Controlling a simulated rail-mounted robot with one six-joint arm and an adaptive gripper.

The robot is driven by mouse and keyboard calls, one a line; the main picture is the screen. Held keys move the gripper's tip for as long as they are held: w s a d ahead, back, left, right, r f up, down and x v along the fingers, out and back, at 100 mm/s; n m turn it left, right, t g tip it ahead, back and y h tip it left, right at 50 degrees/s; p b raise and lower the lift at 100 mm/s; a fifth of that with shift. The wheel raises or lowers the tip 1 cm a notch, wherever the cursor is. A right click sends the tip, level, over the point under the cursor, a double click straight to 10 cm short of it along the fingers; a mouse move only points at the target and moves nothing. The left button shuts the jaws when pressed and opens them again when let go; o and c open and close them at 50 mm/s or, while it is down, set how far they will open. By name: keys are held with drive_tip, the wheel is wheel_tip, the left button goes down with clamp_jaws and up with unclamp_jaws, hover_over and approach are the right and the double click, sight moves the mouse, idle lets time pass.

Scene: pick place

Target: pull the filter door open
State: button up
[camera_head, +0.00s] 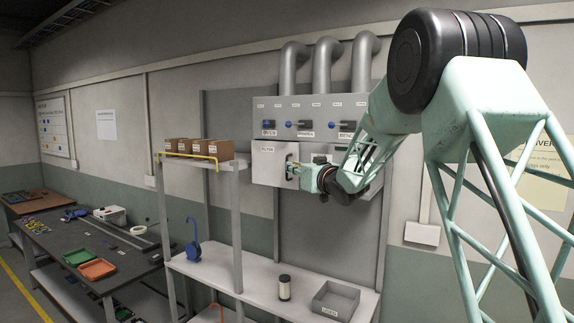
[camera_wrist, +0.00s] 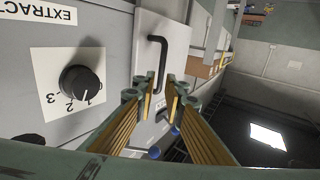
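The filter door (camera_head: 268,168) is a light grey panel at the lower left of the wall cabinet, under a "FILTER" label. It looks flush with the cabinet front. In the wrist view the door (camera_wrist: 176,36) carries a black bar handle (camera_wrist: 157,42).
A dial (camera_wrist: 80,84) sits on the panel beside the door, marked with numbers. Above the door is a row of blue-handled controls (camera_head: 268,124). A shelf (camera_head: 222,164) with cardboard boxes stands left of the cabinet. A bench below holds a grey bin (camera_head: 336,300) and a canister (camera_head: 284,288).

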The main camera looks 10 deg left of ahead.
sight(287, 177)
drive_tip(key=shift+p+x, duration=0.6)
drive_tip(key=shift+x, duration=2.4)
clamp_jaws()
